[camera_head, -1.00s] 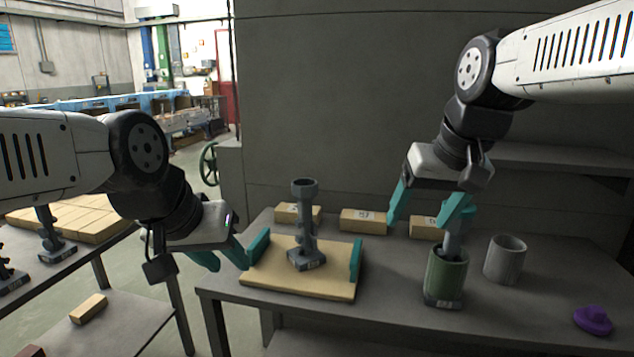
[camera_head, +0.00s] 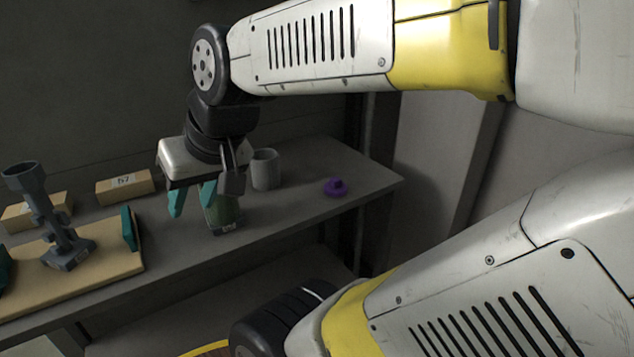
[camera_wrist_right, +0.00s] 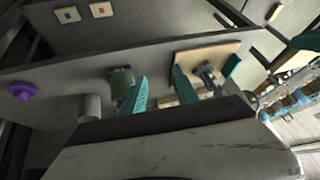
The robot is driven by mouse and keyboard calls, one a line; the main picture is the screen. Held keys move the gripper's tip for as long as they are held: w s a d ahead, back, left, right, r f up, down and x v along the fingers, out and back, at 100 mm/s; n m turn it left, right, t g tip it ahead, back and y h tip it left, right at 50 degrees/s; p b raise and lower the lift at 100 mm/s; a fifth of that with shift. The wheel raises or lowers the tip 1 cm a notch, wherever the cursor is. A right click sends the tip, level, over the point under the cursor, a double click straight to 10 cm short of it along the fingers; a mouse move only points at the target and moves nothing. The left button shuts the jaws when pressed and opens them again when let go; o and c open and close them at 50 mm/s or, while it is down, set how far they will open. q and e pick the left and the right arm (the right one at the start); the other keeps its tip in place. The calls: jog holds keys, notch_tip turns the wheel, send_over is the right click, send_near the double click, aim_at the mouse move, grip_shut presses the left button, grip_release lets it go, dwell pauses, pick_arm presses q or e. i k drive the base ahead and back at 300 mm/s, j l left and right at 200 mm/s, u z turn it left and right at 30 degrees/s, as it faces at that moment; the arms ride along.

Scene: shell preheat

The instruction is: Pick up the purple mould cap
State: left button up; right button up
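The purple mould cap (camera_head: 336,187) lies on the dark table near its right end in the head view. It also shows at the left of the right wrist view (camera_wrist_right: 22,91). My right gripper (camera_head: 191,200) has teal fingers spread apart with nothing between them. It is above the table, left of the cap and by the green cup (camera_head: 222,214). In the wrist view its fingers (camera_wrist_right: 160,92) are also apart. My left gripper cannot be made out in the head view; only a teal piece shows at the left edge.
A grey cup (camera_head: 265,170) stands between the green cup and the cap. A wooden board (camera_head: 110,265) with a grey fixture (camera_head: 62,235) is at the left. Wooden blocks, one a labelled block (camera_head: 125,187), lie behind. Table around the cap is clear.

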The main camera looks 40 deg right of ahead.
aim_at(335, 188)
jog(key=z, duration=0.4)
jog(key=k+j+z, duration=0.1)
jog(key=z, duration=0.75)
jog(key=k+z, duration=0.1)
jog(key=z, duration=0.35)
jog(key=u, duration=1.85)
jog(key=z, duration=1.85)
jog(key=i+l+u, duration=0.25)
jog(key=u, duration=0.15)
jog(key=i+l+u, duration=0.4)
